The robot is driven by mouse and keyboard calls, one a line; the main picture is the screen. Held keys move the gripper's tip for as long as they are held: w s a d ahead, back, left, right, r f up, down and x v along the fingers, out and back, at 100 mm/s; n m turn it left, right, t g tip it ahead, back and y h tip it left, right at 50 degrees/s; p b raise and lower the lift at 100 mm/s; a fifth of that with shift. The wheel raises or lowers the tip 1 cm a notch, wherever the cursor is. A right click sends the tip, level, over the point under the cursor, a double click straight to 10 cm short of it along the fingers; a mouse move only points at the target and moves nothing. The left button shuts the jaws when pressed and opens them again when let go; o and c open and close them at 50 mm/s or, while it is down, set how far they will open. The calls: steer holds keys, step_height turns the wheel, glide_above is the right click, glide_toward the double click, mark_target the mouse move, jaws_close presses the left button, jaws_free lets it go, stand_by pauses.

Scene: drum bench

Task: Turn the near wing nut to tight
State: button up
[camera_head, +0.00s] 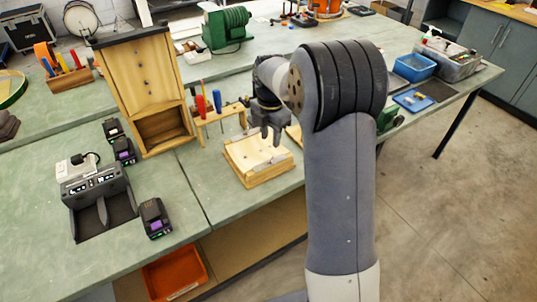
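My gripper (270,138) points down just above a light wooden block (264,179) near the front edge of the bench. The gripper's dark fingers are small in the head view, and I cannot tell how far apart they are. Small fine details show on top of the block below the fingers, but no wing nut can be made out clearly. The near wing nut is too small to tell or hidden by the gripper. I cannot tell whether the fingers touch anything.
A wooden cabinet (137,72) and a rack with screwdrivers (220,115) stand left of the block. A charger (97,190) and several batteries lie further left. A blue bin (414,68) sits at right. My arm hides part of the bench.

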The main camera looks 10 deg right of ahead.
mark_target(270, 161)
step_height(270, 161, down, 9)
steer(key=shift+r+p, duration=0.1)
steer(key=shift+p, duration=0.5)
steer(key=shift+c, duration=0.4)
jaws_close()
